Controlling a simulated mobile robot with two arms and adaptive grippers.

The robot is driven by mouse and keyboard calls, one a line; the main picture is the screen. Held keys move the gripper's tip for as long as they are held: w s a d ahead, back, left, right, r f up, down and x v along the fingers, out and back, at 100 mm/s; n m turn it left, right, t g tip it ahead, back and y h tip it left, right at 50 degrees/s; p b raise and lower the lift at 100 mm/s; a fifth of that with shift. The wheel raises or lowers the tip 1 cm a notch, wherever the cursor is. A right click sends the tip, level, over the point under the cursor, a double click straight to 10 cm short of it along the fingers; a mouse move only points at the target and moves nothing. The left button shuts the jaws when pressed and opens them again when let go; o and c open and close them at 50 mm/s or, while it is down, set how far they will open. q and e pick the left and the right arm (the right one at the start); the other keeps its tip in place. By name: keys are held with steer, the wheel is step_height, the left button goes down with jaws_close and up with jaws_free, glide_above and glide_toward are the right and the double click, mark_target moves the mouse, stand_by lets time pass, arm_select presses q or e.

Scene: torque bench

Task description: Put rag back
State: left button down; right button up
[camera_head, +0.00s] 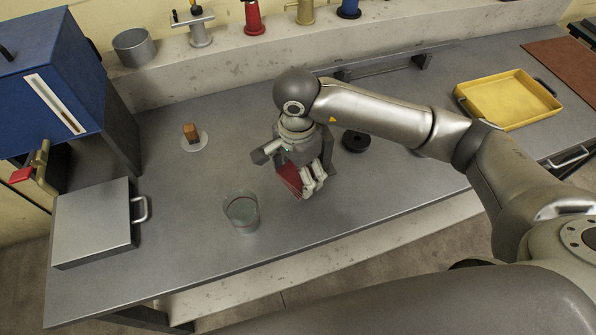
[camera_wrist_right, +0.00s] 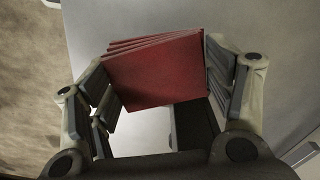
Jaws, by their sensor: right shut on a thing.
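The rag is a red folded cloth (camera_head: 289,179), seen at my right gripper in the head view. It also shows large in the right wrist view (camera_wrist_right: 158,70), with several stacked layers. My right gripper (camera_head: 308,188) is shut on the rag, with a finger on each side of it in the wrist view (camera_wrist_right: 165,95). The gripper points down over the middle of the grey bench. I cannot tell whether the rag touches the bench top. My left gripper is not in view.
A clear glass beaker (camera_head: 241,212) stands left of the rag. A small brown block (camera_head: 190,132) sits on a white disc. A black round piece (camera_head: 355,140) lies right of the gripper. A yellow tray (camera_head: 510,100), a grey metal box (camera_head: 93,222) and a blue cabinet (camera_head: 45,80) stand farther out.

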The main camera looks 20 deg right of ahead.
mark_target(298, 177)
steer(key=shift+w+d+f, duration=0.2)
steer(key=shift+w+f, duration=0.25)
steer(key=shift+f, duration=0.15)
steer(key=shift+w+d+f, duration=0.15)
steer(key=shift+w+f, duration=0.3)
steer(key=shift+f, duration=0.1)
step_height(298, 177, down, 3)
steer(key=shift+w+r+p, duration=0.1)
steer(key=shift+p, duration=0.9)
steer(key=shift+f, duration=0.3)
steer(key=shift+f, duration=0.1)
steer(key=shift+f+b, duration=0.15)
steer(key=shift+b, duration=0.15)
steer(key=o, duration=1)
